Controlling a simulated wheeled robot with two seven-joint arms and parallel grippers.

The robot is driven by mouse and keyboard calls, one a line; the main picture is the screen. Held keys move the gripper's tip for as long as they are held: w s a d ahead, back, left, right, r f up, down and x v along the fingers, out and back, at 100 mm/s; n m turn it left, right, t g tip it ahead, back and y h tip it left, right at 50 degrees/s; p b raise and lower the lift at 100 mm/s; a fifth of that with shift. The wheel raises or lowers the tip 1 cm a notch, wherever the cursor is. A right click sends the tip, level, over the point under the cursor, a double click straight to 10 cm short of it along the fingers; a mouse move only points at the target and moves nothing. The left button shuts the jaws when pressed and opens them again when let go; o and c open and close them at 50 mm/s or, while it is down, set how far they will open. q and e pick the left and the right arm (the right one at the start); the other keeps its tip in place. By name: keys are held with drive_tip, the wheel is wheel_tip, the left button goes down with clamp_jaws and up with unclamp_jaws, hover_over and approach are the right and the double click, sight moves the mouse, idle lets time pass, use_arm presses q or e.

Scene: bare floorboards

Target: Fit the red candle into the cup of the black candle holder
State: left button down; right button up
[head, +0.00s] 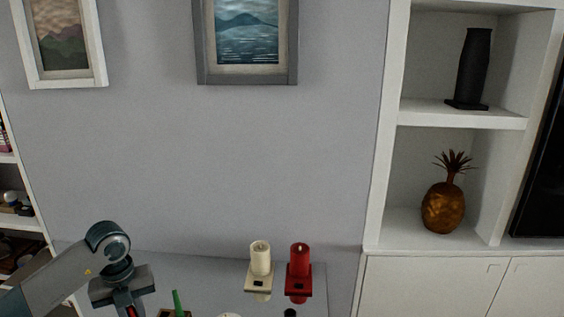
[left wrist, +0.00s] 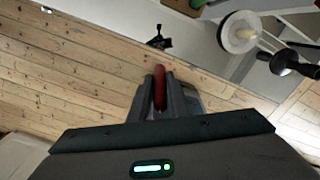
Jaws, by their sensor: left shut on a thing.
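My left gripper (head: 131,309) is at the bottom left of the head view, with a bit of red between its jaws. In the left wrist view the gripper (left wrist: 160,106) is shut on the red candle (left wrist: 159,82), whose rounded end sticks out past the fingertips. A small dark round top (head: 290,313) at the bottom edge of the head view may be the black candle holder; most of it is cut off. A black round piece (left wrist: 285,65) in the left wrist view may be the same thing. The candle is apart from it. My right gripper is not in view.
A cream candle (head: 260,258) and another red candle (head: 300,260) stand on wall brackets. A green item (head: 177,301) is near the gripper. A white disc with a rod (left wrist: 240,32) and a small black object (left wrist: 159,40) show in the wrist view. White shelving (head: 384,150) is at right.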

use_arm(q)
drive_tip(key=s+d+r+n+b, duration=0.1)
drive_tip(key=s+d+n, duration=0.5)
drive_tip(key=n, duration=0.9)
drive_tip(key=s+d+r+n+b, duration=0.2)
drive_tip(key=s+d+n, duration=0.4)
drive_tip(key=n, duration=0.9)
drive_tip(key=shift+s+d+n, duration=0.35)
drive_tip(key=shift+d+n, duration=0.05)
drive_tip(key=shift+d, duration=0.6)
